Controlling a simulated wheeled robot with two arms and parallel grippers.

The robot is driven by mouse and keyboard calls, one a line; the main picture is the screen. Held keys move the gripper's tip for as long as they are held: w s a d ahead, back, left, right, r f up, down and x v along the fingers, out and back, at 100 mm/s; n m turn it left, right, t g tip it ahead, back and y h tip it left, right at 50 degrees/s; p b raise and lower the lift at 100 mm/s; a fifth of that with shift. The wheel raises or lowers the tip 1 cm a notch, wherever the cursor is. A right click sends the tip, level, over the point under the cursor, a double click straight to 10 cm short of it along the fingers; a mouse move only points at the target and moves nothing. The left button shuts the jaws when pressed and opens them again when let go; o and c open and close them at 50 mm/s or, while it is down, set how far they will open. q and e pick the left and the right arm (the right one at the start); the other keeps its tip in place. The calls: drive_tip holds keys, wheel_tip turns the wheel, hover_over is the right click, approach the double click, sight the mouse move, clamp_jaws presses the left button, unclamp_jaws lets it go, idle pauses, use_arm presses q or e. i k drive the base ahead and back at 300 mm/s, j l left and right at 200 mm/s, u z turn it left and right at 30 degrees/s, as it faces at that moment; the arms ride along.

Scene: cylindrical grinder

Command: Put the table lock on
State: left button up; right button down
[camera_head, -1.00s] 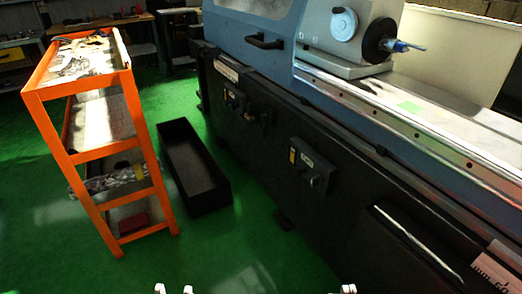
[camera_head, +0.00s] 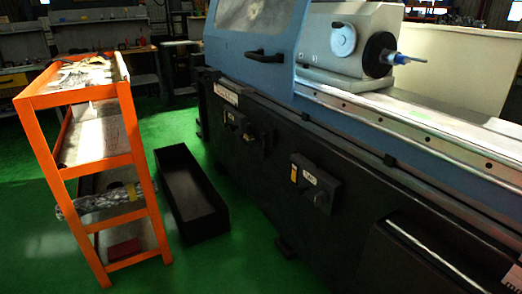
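The cylindrical grinder (camera_head: 330,230) fills the right half of the view, with a dark base and a blue-grey upper body. A dark box with a pale label and a yellow part (camera_head: 316,182) sits on its front. Another dark control unit (camera_head: 243,132) is further left on the same front. A long pale bar (camera_head: 428,250) runs along the base at the lower right. I cannot tell which part is the table lock. The machine table (camera_head: 395,112) runs along the top below the headstock (camera_head: 350,40). Neither of my grippers is in view.
An orange shelf cart (camera_head: 92,165) with tools and parts stands at the left. A long black open bin (camera_head: 190,195) lies on the green floor between cart and grinder. Workbenches (camera_head: 25,55) line the back. Floor in front of the bin is clear.

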sight(263, 147)
drive_tip(key=i+j+u, duration=0.25)
drive_tip(key=i, duration=0.9)
drive_tip(key=i+l, duration=0.15)
drive_tip(key=i, duration=0.3)
drive_tip(key=i+l+u, duration=0.1)
drive_tip(key=i, duration=0.35)
drive_tip(key=l, duration=0.1)
